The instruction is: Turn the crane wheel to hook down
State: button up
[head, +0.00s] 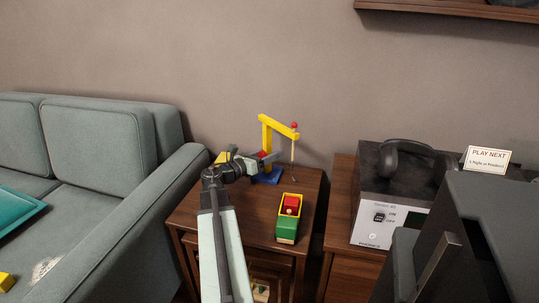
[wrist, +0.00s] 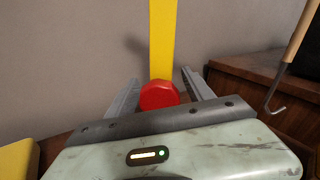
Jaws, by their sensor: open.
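The toy crane has a yellow post and arm (head: 281,127) on a blue base (head: 267,176), and stands at the back of the small wooden table. Its red wheel (wrist: 159,95) sits low on the yellow post (wrist: 162,40). A rod hangs from a red ball at the arm's tip. In the wrist view its grey hook (wrist: 272,100) hangs at right, below a tan rod. My gripper (wrist: 160,88) is open, one finger on each side of the wheel. I cannot tell whether the fingers touch it. In the head view my gripper (head: 262,160) partly hides the wheel and post.
A green and red toy truck (head: 288,220) with a yellow-rimmed bed stands on the table (head: 254,228), right of my arm. A grey sofa (head: 110,190) is close at left. A cabinet at right bears a grey box (head: 383,228) with headphones (head: 405,158).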

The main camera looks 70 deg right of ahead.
grip_shut()
jog(key=m, duration=0.4)
jog(key=shift+m+b, duration=0.35)
jog(key=shift+m, duration=0.05)
grip_release()
jog(key=v, duration=0.8)
jog(key=shift+f, duration=0.1)
jog(key=shift+d, duration=0.1)
jog(key=shift+c, duration=0.2)
